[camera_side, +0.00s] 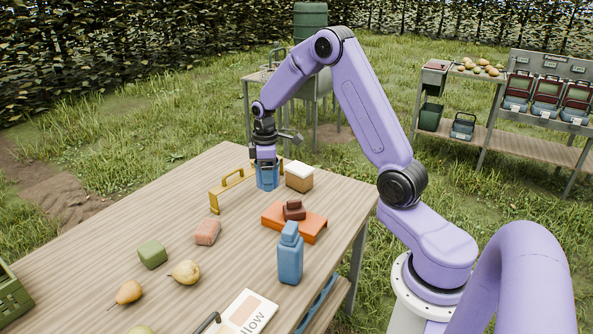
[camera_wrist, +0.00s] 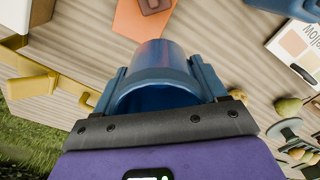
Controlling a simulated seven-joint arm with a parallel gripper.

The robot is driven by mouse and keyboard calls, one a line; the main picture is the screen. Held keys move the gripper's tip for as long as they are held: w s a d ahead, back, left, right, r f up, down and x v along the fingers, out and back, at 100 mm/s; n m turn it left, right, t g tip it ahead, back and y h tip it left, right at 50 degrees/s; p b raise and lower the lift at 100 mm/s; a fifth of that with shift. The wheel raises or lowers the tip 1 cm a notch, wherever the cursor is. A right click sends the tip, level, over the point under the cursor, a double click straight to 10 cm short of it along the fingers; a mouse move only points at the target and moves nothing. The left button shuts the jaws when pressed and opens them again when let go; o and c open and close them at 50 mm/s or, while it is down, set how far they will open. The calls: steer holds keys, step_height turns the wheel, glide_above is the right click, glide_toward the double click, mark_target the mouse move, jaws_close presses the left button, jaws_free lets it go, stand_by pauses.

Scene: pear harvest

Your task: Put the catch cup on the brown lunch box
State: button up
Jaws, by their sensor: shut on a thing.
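The blue catch cup (camera_side: 267,178) is held by my gripper (camera_side: 266,162) near the far end of the table. In the wrist view the cup (camera_wrist: 163,58) sits between the two blue fingers of my gripper (camera_wrist: 160,82), its open mouth facing the camera. Whether its base touches the table is hard to tell. A brown box with a cream lid (camera_side: 299,177), which looks like the brown lunch box, stands just right of the cup, apart from it. Its pale lid (camera_wrist: 14,14) shows at the top left of the wrist view.
A yellow handled frame (camera_side: 232,188) stands close left of the cup. Pears (camera_side: 186,272), pink (camera_side: 207,232) and green (camera_side: 153,254) blocks are spread at left.

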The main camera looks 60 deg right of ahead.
steer(key=s+d+r+m, duration=0.5)
steer(key=s+d+m, duration=0.2)
steer(key=s+d, duration=0.45)
glide_above(302, 173)
steer(key=shift+m, duration=0.3)
step_height(302, 173, down, 9)
steer(key=shift+f, duration=1.75)
steer(key=shift+f, duration=0.15)
steer(key=o, duration=1)
steer(key=shift+o, duration=0.2)
